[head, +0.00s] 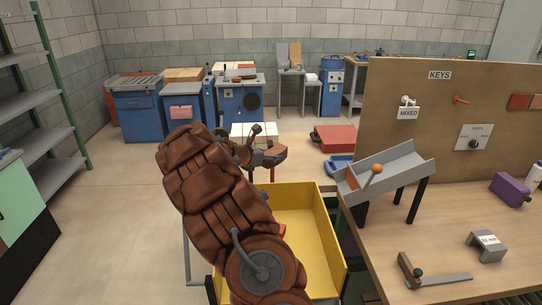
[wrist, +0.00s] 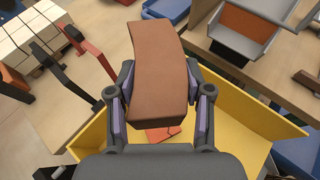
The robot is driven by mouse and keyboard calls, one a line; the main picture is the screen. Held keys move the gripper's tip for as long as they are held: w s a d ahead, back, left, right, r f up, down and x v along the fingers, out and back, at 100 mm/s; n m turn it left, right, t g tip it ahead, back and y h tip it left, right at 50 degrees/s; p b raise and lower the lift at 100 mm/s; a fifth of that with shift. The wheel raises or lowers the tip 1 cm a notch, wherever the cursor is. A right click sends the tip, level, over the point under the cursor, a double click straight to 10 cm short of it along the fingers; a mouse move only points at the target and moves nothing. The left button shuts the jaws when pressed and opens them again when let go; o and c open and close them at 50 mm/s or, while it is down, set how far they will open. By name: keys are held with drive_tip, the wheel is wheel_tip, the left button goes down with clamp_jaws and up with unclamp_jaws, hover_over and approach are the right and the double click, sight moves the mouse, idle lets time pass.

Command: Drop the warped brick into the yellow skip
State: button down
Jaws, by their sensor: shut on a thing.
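The warped brick (wrist: 158,75) is a brown, curved block between the two fingers of my gripper (wrist: 160,90) in the wrist view. My gripper is shut on it. In the head view my gripper (head: 258,156) is past the end of my brown-covered arm, and the brick's end (head: 277,155) shows at its right side. The yellow skip (head: 322,240) stands on the floor beside the bench, partly hidden by my arm. In the wrist view the skip (wrist: 235,125) lies below the brick, with a reddish piece (wrist: 162,133) inside it.
A wooden bench (head: 460,255) with a pegboard (head: 420,100) stands to the right. Open floor lies to the left.

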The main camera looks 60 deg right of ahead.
sight(271, 167)
drive_tip(key=shift+f+b, duration=1.7)
drive_tip(key=shift+f, duration=0.7)
drive_tip(key=shift+c, duration=1.9)
unclamp_jaws()
drive_tip(key=v, duration=1.2)
